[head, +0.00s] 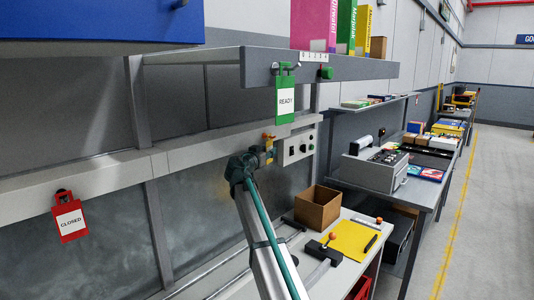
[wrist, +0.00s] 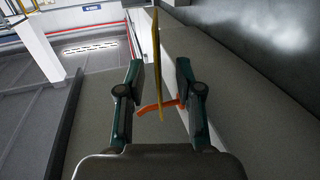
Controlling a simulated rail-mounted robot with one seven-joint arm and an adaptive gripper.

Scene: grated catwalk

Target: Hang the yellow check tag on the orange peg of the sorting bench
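The yellow check tag (wrist: 156,50) shows edge-on in the wrist view as a thin strip between my fingers. The orange peg (wrist: 172,103) sticks out of the grey rail and shows on both sides of the tag, so the tag appears to be around it; the hole is hidden. My gripper (wrist: 160,72) is open, with a gap between each finger and the tag. In the head view my gripper (head: 266,155) is at the bench's middle rail, by the orange peg (head: 268,136), and mostly hides the yellow tag there.
A green READY tag (head: 286,101) hangs from the upper shelf above my gripper. A red CLOSED tag (head: 69,219) hangs on the rail at the left. A switch box (head: 296,147) is close on the right. A cardboard box (head: 317,207) stands on the bench below.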

